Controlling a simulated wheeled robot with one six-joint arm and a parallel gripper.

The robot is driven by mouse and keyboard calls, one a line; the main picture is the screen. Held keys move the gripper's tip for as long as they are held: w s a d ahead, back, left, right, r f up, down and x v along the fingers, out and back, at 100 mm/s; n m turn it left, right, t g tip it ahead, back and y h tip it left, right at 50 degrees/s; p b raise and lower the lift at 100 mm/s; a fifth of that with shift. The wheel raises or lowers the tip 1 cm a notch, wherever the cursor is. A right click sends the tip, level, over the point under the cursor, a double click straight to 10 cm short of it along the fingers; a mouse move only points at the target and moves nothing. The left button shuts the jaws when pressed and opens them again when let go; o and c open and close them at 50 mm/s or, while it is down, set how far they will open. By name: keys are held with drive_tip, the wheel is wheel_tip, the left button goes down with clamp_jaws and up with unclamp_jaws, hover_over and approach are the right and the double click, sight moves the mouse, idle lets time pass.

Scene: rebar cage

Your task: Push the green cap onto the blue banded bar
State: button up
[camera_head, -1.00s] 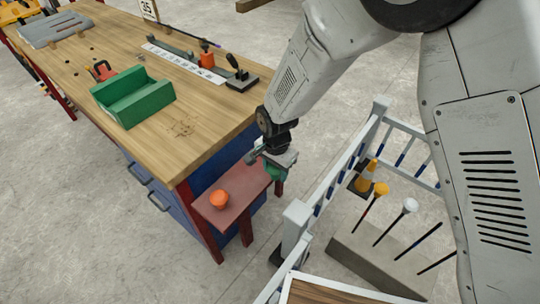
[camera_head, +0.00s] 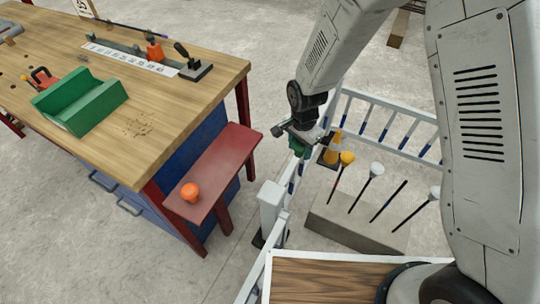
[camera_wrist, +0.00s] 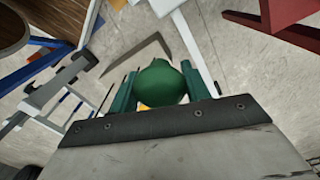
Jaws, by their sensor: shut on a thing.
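My gripper (camera_head: 302,138) is shut on the green cap (camera_wrist: 160,82), which sits between the two green fingers in the wrist view. In the head view the cap is a small dark green shape at the gripper's lower end, partly hidden by it. The gripper is above the white railing, left of the bars. Several thin dark bars stand in a concrete block (camera_head: 345,226). One bare-topped bar (camera_head: 390,201) stands between two white-capped bars. I cannot make out a blue band on it. The cap is apart from the bars.
White railings with blue marks (camera_head: 385,108) surround the bars. An orange cone (camera_head: 335,148) and an orange-capped bar (camera_head: 347,158) stand near the gripper. An orange cap (camera_head: 190,192) lies on the red side shelf (camera_head: 215,165). The workbench is at left.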

drive_tip(key=w+d+m, duration=0.2)
drive_tip(key=w+d, duration=0.1)
drive_tip(key=d, duration=0.7)
drive_tip(key=m, duration=0.1)
hover_over(406, 181)
wheel_tip(406, 181, down, 4)
drive_tip(key=shift+d+n, duration=0.15)
drive_tip(key=shift+n, duration=0.35)
drive_tip(key=shift+f, duration=2.9)
drive_tip(key=shift+f, duration=2.55)
